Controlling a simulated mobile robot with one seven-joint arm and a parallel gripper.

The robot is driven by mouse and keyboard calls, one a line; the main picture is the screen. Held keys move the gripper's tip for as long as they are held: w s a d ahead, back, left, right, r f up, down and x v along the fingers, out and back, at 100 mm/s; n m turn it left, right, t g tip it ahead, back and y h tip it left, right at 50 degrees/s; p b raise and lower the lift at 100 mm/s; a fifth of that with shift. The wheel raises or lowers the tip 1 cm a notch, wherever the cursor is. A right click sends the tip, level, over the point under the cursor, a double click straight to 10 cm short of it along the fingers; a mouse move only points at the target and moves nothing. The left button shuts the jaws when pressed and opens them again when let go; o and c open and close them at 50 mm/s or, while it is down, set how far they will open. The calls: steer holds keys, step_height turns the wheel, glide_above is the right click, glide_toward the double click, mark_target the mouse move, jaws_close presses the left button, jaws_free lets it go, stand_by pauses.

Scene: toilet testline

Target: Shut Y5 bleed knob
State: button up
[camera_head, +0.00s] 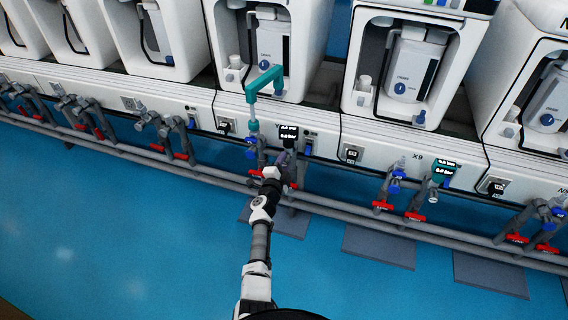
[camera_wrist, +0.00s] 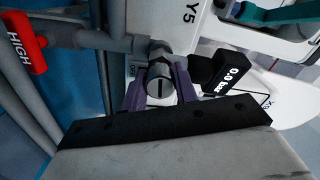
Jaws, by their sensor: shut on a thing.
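The Y5 bleed knob (camera_wrist: 160,88) is a small grey round knob with a dark slot across its face, in the middle of the wrist view. It sits below the white panel marked Y5 (camera_wrist: 192,14). My gripper (camera_wrist: 161,90) has its two purple fingers on either side of the knob and is shut on it. In the head view my gripper (camera_head: 282,157) reaches the pipework under the Y5 station; the knob cannot be made out there.
A black gauge (camera_wrist: 226,76) reading about 0.0 bar stands close right of the fingers. A red handle marked HIGH (camera_wrist: 24,42) is at the left. A teal bent pipe (camera_head: 254,98) rises above Y5. Grey pipes (camera_head: 330,209) run along the front; the blue floor (camera_head: 130,230) is open.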

steer(key=shift+m, duration=0.7)
steer(key=o, duration=1)
steer(key=shift+p+v, duration=3)
steer(key=shift+v, duration=3.95)
steer(key=shift+r, duration=0.1)
